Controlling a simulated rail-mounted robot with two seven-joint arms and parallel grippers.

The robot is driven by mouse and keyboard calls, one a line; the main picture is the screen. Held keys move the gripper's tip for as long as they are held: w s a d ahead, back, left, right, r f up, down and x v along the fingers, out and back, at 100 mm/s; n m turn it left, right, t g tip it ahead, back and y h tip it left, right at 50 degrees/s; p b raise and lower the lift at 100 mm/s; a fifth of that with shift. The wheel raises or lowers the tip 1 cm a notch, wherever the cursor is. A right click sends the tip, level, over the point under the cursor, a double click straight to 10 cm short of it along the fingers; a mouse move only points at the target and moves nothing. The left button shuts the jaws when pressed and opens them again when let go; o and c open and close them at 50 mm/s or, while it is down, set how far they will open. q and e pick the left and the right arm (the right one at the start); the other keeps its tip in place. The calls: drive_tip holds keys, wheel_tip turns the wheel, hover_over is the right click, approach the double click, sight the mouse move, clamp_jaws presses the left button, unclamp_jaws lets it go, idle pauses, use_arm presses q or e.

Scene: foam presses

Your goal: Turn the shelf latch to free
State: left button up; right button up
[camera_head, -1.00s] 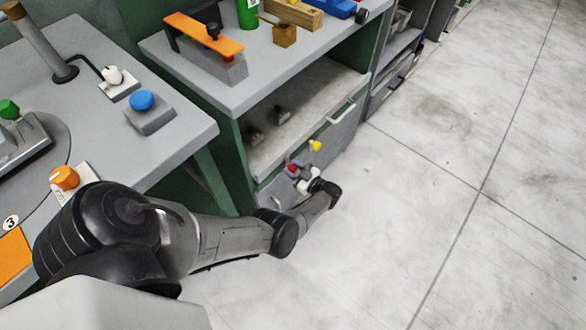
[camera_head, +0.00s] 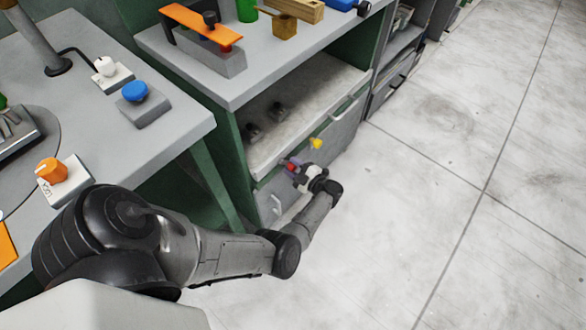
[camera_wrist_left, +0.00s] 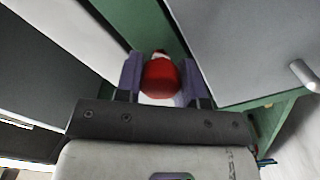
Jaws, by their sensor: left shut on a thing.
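A red knob (camera_wrist_left: 160,78), which I take to be the shelf latch, sits between the two purple fingers of my left gripper (camera_wrist_left: 161,88) in the left wrist view. The gripper is shut on it. In the head view my left gripper (camera_head: 294,168) is at the front of the low shelf unit, by the shelf's front edge. Only a small red part (camera_head: 287,162) of the knob shows there. The latch's turn position is hidden by the gripper. My right gripper is not in view.
A yellow knob (camera_head: 316,143) is close beside the gripper. The grey shelf board (camera_head: 305,100) holds two small dark items. A drawer front with a handle (camera_head: 343,109) lies to the right. Above is a grey bench top (camera_head: 250,85). Open floor (camera_head: 430,180) lies right.

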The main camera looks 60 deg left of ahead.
use_arm(q)
drive_tip(key=n+b, duration=0.2)
drive_tip(key=n, duration=0.1)
drive_tip(key=shift+f+n, duration=0.15)
drive_tip(key=shift+n, duration=0.25)
drive_tip(key=n+b, duration=0.2)
drive_tip(key=n, duration=0.1)
drive_tip(key=n+b, duration=0.1)
drive_tip(key=n, duration=0.2)
drive_tip(key=shift+n+b, duration=0.3)
drive_tip(key=shift+b, duration=0.05)
drive_tip(key=shift+n, duration=0.3)
drive_tip(key=o, duration=0.9)
